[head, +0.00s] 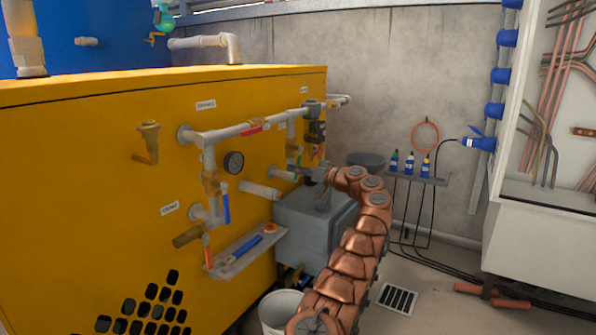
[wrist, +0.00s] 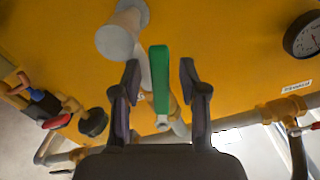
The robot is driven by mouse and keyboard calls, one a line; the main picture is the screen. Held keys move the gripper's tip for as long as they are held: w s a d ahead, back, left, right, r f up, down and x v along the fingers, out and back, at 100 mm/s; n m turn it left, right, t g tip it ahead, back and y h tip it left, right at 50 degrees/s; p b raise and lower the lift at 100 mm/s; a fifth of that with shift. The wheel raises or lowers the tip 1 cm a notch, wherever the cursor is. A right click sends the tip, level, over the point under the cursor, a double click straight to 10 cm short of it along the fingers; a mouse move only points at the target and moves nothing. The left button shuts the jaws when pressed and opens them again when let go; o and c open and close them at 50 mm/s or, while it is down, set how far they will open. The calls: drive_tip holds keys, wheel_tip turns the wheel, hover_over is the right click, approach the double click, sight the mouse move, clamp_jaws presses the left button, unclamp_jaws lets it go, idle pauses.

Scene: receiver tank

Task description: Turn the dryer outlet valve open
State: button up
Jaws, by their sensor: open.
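A valve with a green lever shows in the wrist view (wrist: 160,75), in front of the yellow cabinet, with brass fittings behind it. My gripper (wrist: 160,85) is open, with one finger on each side of the green lever. A gap shows on both sides, and the fingers do not appear to touch it. In the head view my gripper (head: 298,171) reaches the piping at the cabinet's right end, where a bit of the green lever (head: 299,160) shows just above it. The valve body is mostly hidden there. Labels are too small to read.
The yellow cabinet (head: 80,170) carries a gauge (head: 234,162), a red lever (head: 252,130), a blue lever (head: 226,205) and a grey stub pipe (head: 260,190). A grey box (head: 305,230) stands below my gripper. A shelf with bottles (head: 420,178) hangs on the back wall.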

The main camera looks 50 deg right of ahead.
drive_tip(key=s+d, duration=0.1)
drive_tip(key=s, duration=1.1)
drive_tip(key=shift+d, duration=0.35)
